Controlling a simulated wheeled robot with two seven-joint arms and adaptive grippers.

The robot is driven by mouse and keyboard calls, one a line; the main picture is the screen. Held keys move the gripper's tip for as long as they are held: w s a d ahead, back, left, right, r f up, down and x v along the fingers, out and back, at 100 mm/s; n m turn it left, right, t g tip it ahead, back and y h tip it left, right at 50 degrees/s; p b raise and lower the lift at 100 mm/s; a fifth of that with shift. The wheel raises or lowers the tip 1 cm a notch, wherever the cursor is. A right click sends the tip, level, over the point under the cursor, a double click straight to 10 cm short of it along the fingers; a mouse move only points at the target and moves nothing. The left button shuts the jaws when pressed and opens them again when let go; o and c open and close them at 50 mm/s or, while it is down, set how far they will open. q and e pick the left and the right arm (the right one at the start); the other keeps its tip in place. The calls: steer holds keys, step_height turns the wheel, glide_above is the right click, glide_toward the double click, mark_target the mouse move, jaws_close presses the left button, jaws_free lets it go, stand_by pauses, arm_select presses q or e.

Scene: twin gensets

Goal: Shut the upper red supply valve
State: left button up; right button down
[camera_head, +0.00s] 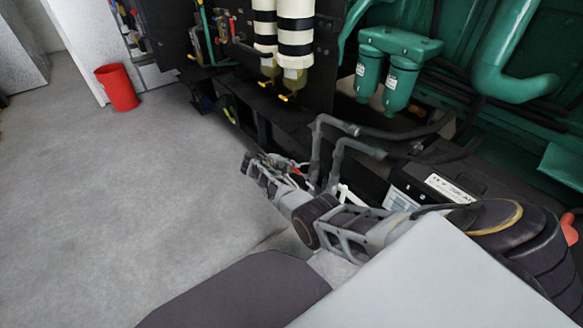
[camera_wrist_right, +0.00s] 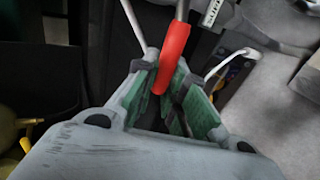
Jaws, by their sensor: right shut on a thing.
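A red lever handle (camera_wrist_right: 172,58) on a metal rod runs between the fingers of my right gripper (camera_wrist_right: 172,85) in the right wrist view. The green finger pads stand on both sides of it and the gripper is shut on it. In the head view my right gripper (camera_head: 264,172) is low beside the black genset frame, with a little red showing at its fingers. I cannot tell from these frames whether this handle is the upper one. The valve body is hidden. My left gripper is in neither view.
Grey bent pipes (camera_head: 317,150) and a black battery (camera_head: 430,190) stand close to my right arm. Green filter canisters (camera_head: 401,85) and white-banded cylinders (camera_head: 295,35) are behind. A red bucket (camera_head: 118,88) stands at the left. The grey floor (camera_head: 130,200) is clear.

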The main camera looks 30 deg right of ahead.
steer(key=c, duration=1.5)
jaws_free()
steer(key=shift+w, duration=0.1)
steer(key=shift+o, duration=0.2)
steer(key=shift+a, duration=0.1)
steer(key=v, duration=1.1)
steer(key=shift+a+r, duration=0.25)
steer(key=shift+a, duration=0.1)
